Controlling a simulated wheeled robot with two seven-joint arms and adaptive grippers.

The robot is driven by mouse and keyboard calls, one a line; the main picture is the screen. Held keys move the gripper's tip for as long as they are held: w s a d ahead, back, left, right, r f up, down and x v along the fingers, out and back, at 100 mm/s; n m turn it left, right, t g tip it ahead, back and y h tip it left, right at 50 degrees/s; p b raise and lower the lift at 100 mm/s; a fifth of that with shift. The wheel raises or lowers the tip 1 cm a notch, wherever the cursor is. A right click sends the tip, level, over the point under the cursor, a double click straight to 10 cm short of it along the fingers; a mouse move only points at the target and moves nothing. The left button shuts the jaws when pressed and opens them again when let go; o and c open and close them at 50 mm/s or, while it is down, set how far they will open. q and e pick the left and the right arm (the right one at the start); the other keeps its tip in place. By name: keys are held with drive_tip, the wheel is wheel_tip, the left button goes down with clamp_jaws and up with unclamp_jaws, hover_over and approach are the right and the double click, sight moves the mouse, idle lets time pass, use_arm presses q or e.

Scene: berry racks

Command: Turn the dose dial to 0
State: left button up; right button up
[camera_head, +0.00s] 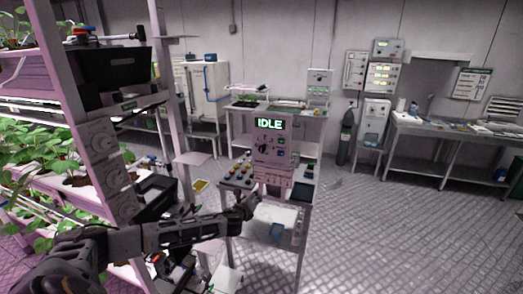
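A pale control panel (271,150) stands on a metal stand in the middle of the head view, with a lit green "IDLE" display (270,124) at its top. Small dark knobs and a blue control show on its face. They are too small to tell which one is the dose dial or what it reads. My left arm reaches in from the lower left. My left gripper (246,204) is dark and sits below and left of the panel, apart from its knobs. Its fingers are too small to read. My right gripper is not in view.
A berry rack (104,170) with green plants fills the left side. Coloured buttons (240,172) sit on the stand left of the panel. A white surface (275,215) lies under the panel. A metal bench (455,128) stands at the far right, with open floor before it.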

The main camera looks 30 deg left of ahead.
use_arm(q)
wheel_tip(320, 180, up, 11)
drive_tip(key=s+d+m+t, duration=0.1)
drive_tip(key=d+m+t, duration=0.1)
drive_tip(key=m, duration=0.2)
drive_tip(key=m+t, duration=0.2)
drive_tip(key=m, duration=0.2)
approach(261, 149)
drive_tip(key=v, duration=0.3)
drive_tip(key=shift+s+d, duration=0.15)
drive_tip(key=shift+s, duration=0.2)
drive_tip(key=shift+w, duration=0.1)
drive_tip(key=shift+p+x, duration=1.5)
drive_tip(key=shift+x, duration=3.8)
drive_tip(key=shift+p+x, duration=0.3)
drive_tip(key=shift+x, duration=1.2)
